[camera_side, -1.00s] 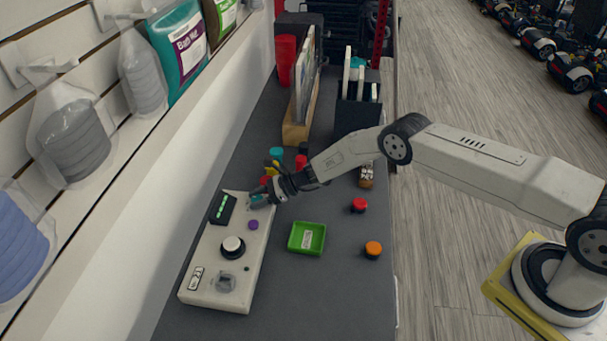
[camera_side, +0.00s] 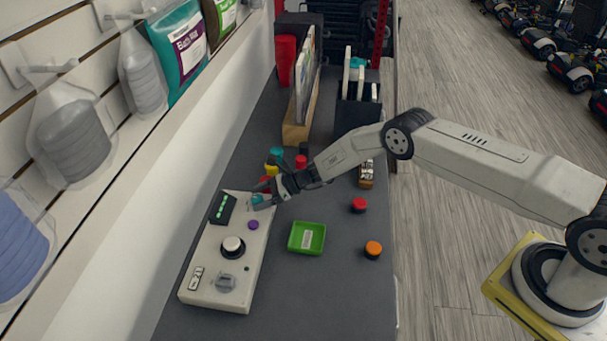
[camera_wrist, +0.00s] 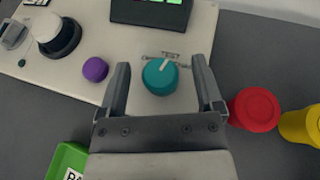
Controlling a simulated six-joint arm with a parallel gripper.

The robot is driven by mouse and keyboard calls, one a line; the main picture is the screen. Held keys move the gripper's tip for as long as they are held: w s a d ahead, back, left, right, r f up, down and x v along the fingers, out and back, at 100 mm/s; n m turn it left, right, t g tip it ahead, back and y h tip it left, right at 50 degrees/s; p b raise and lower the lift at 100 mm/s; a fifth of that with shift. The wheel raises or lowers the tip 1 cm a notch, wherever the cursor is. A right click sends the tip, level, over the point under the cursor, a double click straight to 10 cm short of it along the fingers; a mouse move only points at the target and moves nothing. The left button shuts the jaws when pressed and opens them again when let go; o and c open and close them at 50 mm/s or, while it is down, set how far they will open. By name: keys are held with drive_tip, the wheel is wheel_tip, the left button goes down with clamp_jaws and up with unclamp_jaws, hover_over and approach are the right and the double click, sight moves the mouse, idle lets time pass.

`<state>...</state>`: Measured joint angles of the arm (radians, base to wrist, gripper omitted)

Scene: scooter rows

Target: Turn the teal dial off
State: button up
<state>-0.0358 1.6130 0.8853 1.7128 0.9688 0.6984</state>
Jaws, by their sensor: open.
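The teal dial (camera_wrist: 160,77) sits on the white control panel (camera_wrist: 112,75), near one end. Its pale pointer line aims up and slightly right in the wrist view, toward the printed word TEST. In the side view the dial (camera_side: 257,199) is partly hidden by my gripper (camera_side: 262,202). My gripper (camera_wrist: 162,90) is open, with one finger on each side of the dial and a visible gap on both sides. Contact with the panel cannot be told.
The panel also carries a purple knob (camera_wrist: 95,69), a white knob on a black base (camera_wrist: 56,36) and a display with green marks (camera_side: 222,208). A red-topped piece (camera_wrist: 254,109) and a yellow piece (camera_wrist: 301,126) stand close right of my gripper. A green tray (camera_side: 307,238) lies nearby.

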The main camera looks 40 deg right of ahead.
drive_tip(key=shift+v, duration=3.45)
